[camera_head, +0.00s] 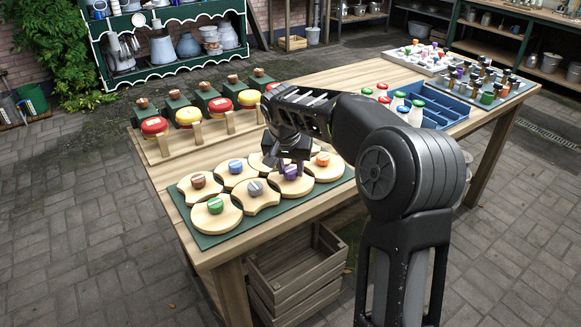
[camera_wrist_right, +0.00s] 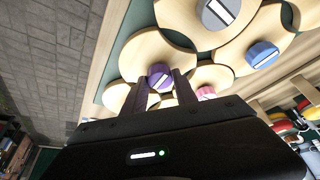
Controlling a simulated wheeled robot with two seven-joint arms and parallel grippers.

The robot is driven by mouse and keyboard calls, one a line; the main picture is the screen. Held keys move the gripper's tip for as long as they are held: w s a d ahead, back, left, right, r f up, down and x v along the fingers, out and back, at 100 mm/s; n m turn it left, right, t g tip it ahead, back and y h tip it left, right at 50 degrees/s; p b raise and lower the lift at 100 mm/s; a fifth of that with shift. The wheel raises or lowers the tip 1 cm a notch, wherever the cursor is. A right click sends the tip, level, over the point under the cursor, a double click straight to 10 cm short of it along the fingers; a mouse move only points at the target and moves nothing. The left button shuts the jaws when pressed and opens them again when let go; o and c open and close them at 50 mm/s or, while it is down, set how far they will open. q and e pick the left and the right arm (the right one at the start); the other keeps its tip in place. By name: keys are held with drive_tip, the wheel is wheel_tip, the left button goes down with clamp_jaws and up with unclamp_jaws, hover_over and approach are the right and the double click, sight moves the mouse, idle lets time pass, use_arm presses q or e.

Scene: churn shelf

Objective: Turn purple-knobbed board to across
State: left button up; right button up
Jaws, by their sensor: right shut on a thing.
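The purple-knobbed board (camera_head: 293,188) is a pale wooden board in the front row on the green mat (camera_head: 213,240). Its purple knob (camera_head: 291,173) has a pale stripe, which runs diagonally in the right wrist view (camera_wrist_right: 159,78). My right gripper (camera_head: 290,166) reaches down over this board. Its two fingers (camera_wrist_right: 159,88) stand on either side of the purple knob and are shut on it. The arm hides part of the boards behind. My left gripper is not in view.
Beside it are boards with grey (camera_head: 254,187), green (camera_head: 215,206), blue (camera_head: 235,167) and orange (camera_head: 322,159) knobs, set close together. Behind stands a wooden rack (camera_head: 190,150) with red-and-yellow tins. A blue tray (camera_head: 440,110) with bottles lies to the right.

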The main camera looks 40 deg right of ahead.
clamp_jaws()
drive_tip(key=shift+n, duration=0.3)
drive_tip(key=n, duration=0.1)
drive_tip(key=n+t+y, duration=0.1)
drive_tip(key=n, duration=0.1)
drive_tip(key=shift+s+d+r, duration=0.1)
drive_tip(key=shift+d, duration=0.1)
drive_tip(key=n+y+p, duration=0.1)
drive_tip(key=n+y, duration=0.1)
drive_tip(key=n, duration=0.2)
drive_tip(key=shift+d+n, duration=0.1)
drive_tip(key=shift+n, duration=0.3)
drive_tip(key=n+y, duration=0.1)
drive_tip(key=n, duration=0.3)
drive_tip(key=shift+d+y, duration=0.1)
drive_tip(key=shift+y, duration=0.3)
drive_tip(key=n+y+p, duration=0.1)
drive_tip(key=n, duration=0.1)
drive_tip(key=n+p, duration=0.1)
drive_tip(key=n, duration=0.2)
drive_tip(key=shift+d+g+y, duration=0.1)
drive_tip(key=shift+g+y, duration=0.3)
drive_tip(key=shift+n, duration=0.4)
drive_tip(key=o, duration=0.6)
unclamp_jaws()
